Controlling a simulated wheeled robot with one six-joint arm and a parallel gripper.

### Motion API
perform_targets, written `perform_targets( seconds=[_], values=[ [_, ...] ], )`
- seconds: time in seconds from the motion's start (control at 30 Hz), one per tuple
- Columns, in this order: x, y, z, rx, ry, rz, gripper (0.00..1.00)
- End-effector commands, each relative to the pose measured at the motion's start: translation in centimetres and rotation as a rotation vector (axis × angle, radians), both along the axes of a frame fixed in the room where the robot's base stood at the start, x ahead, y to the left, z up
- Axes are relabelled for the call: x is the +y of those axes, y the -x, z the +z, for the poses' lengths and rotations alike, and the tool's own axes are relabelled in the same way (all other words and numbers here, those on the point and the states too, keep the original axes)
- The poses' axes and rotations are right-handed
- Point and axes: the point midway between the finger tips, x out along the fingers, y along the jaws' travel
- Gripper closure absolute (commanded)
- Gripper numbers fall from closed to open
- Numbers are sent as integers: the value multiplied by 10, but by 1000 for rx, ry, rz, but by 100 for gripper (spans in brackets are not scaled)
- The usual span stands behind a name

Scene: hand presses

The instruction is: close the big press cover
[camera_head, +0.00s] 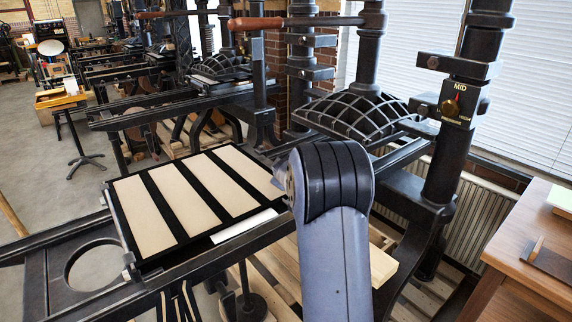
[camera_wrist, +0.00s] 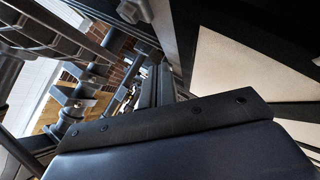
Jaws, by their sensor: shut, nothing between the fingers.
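The big press cover (camera_head: 150,203) is a black frame with several cream strips. In the head view it lies close to flat over the press bed, left of my arm. A white strip shows below its near right edge; I cannot tell whether the cover rests fully down. Its cream and black face also fills the upper right of the wrist view (camera_wrist: 250,75). My gripper (camera_wrist: 165,122) shows as a blue-grey body with a black bolted edge at the bottom of the wrist view. It is shut and empty, close to the cover; contact cannot be told. My arm hides it in the head view.
The press rails (camera_head: 245,235) run under the cover. The domed black platen (camera_head: 352,115) and the column with a pressure dial (camera_head: 452,108) stand behind my arm. A wooden table (camera_head: 530,250) is at right. More presses stand behind at left; the floor (camera_head: 35,150) there is partly clear.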

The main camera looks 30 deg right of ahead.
Motion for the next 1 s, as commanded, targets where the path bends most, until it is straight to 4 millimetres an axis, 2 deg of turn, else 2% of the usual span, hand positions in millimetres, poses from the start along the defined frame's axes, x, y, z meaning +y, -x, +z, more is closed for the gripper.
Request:
perform_targets(
  seconds=[0.13,0.53,0.87,1.0],
  values=[
    [0,0,-13,0,0,0,100],
    [0,1,-26,7,-1,0,100],
    [0,2,-29,14,-2,-2,100],
    [3,2,-19,11,-1,-1,100]
  ],
)
